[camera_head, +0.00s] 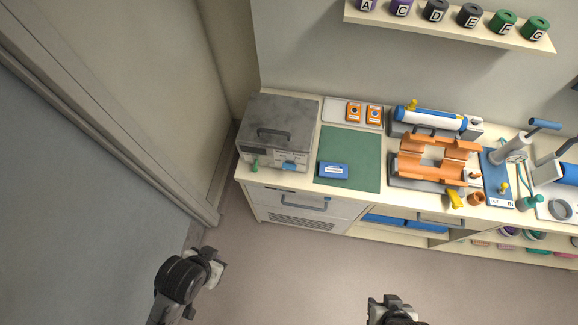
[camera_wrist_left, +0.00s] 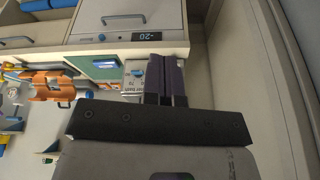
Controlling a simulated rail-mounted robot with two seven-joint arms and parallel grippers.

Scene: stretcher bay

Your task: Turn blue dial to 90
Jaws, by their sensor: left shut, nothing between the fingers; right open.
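The blue dial (camera_head: 289,166) is on the front of a grey metal box (camera_head: 277,124) at the left end of the counter. It also shows small in the left wrist view (camera_wrist_left: 137,73), just beside my fingertips in the picture; its setting is too small to read. My left gripper (camera_head: 215,262) is shut and empty, out over the floor in front of the counter. Its fingers show side by side in the left wrist view (camera_wrist_left: 166,78). My right gripper (camera_head: 388,300) is open and empty over the floor at the bottom of the head view.
A green knob (camera_head: 255,166) sits left of the dial. A green mat (camera_head: 352,144) with a blue box (camera_head: 333,170) lies to the right. Below is a drawer (camera_wrist_left: 125,18) with a display (camera_wrist_left: 151,37) reading -20. A wall stands close on the left. Floor before the counter is clear.

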